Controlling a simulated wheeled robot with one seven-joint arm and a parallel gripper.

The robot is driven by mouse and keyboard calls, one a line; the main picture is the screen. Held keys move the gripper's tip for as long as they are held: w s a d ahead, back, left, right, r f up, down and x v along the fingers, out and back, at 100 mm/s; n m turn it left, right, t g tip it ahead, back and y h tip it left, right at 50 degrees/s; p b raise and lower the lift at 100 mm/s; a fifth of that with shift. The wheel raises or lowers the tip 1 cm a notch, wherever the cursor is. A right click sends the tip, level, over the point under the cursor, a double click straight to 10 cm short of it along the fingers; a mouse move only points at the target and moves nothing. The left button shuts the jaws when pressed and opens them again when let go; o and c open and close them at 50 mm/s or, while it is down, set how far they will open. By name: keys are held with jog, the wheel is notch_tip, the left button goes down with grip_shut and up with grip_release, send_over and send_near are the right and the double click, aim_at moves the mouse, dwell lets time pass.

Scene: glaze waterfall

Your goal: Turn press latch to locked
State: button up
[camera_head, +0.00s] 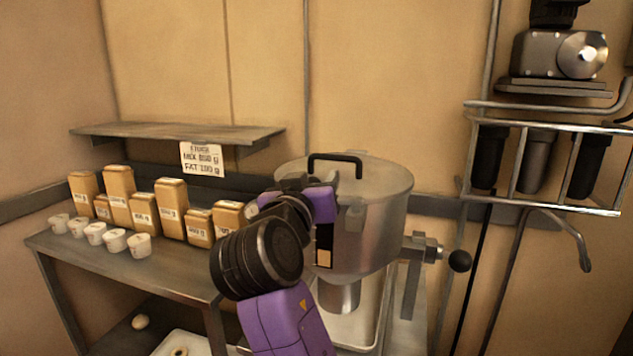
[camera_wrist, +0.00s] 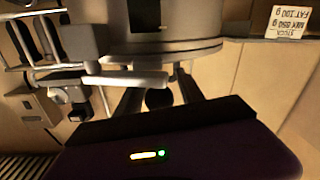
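The press is a large round metal pot (camera_head: 375,205) with a black lid handle (camera_head: 335,159). In the wrist view its body (camera_wrist: 190,25) fills the upper middle. A grey block (camera_wrist: 82,40) with a pale horizontal bar (camera_wrist: 125,78) projects from it there; this looks like the latch, but I cannot tell its setting. My gripper (camera_wrist: 160,92) is open, its two dark fingers apart just below the pot. The bar's end is close to the fingers; contact is unclear. In the head view my purple wrist hides the fingers and part of the pot's front.
A steel table (camera_head: 180,264) at left holds several tan packets (camera_head: 172,208) and white cups (camera_head: 139,245) below a shelf (camera_head: 180,131). A wall rack (camera_head: 545,209) is at right.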

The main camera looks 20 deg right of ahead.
dwell(0.3)
jog(key=b+v, duration=0.1)
jog(key=v, duration=0.6)
jog(key=shift+s+b, duration=0.3)
jog(key=shift+s, duration=0.05)
jog(key=shift+a, duration=0.15)
jog(key=shift+c, duration=0.4)
